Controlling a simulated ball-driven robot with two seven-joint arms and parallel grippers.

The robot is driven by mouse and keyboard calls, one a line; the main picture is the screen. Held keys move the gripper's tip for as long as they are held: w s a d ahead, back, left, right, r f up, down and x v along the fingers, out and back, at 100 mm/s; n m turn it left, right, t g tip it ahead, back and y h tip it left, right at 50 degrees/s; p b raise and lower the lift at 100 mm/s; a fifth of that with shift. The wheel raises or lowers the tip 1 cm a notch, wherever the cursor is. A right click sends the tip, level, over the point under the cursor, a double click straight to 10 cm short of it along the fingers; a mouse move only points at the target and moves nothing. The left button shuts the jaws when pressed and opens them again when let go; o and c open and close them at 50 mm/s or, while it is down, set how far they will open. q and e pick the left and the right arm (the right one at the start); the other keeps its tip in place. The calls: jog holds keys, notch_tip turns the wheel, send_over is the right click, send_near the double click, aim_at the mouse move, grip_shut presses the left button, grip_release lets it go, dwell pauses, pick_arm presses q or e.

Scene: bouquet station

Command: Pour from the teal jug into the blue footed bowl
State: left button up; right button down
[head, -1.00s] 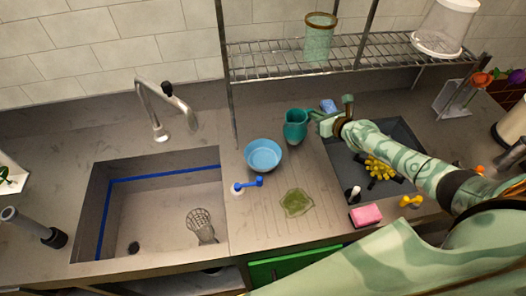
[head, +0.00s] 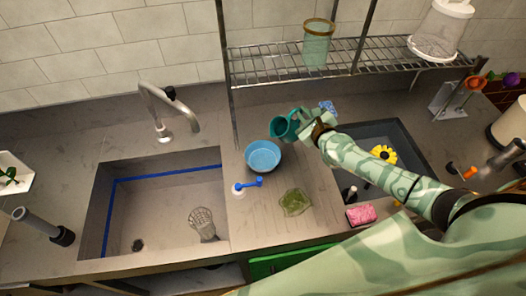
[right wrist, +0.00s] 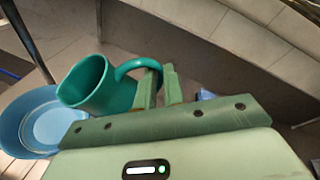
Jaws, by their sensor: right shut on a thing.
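The teal jug (head: 283,128) is tilted left, its mouth toward the blue footed bowl (head: 263,155). My right gripper (head: 308,127) is shut on the jug's handle, to the right of the jug. In the right wrist view the jug (right wrist: 88,88) leans left with its rim near and above the edge of the bowl (right wrist: 40,122). The fingers (right wrist: 158,88) close around the handle there. No stream shows, and the jug's contents are hidden. The bowl stands upright on the counter. My left gripper is out of the head view.
A sink (head: 165,210) lies to the left, with a faucet (head: 157,110) behind it. A wire rack (head: 290,65) stands behind. A pink sponge (head: 361,214) lies at the front right.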

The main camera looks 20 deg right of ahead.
aim_at(292, 127)
jog(key=shift+s+a+f, duration=0.1)
jog(key=shift+a+f, duration=0.15)
jog(key=shift+a, duration=0.05)
jog(key=shift+a+r+n+b, duration=0.1)
jog(key=shift+a+n+b, duration=0.05)
jog(key=shift+n+b, duration=0.2)
jog(key=shift+s+a+r+n+t+h+b, duration=0.15)
jog(key=shift+a+n+t+h+b, duration=0.25)
jog(key=shift+n, duration=0.35)
jog(key=shift+s+a+r+n+b, duration=0.1)
jog(key=shift+a+r+n+b, duration=0.15)
jog(key=shift+a+n, duration=0.25)
jog(key=shift+s+a+r+n+t+h+b, duration=0.15)
jog(key=shift+a+r+n+t, duration=0.2)
jog(key=shift+a+n, duration=0.15)
jog(key=shift+s+a+r+n+t+h+b, duration=0.15)
jog(key=shift+a+r+n+t, duration=0.15)
jog(key=shift+n, duration=0.3)
dwell(1.3)
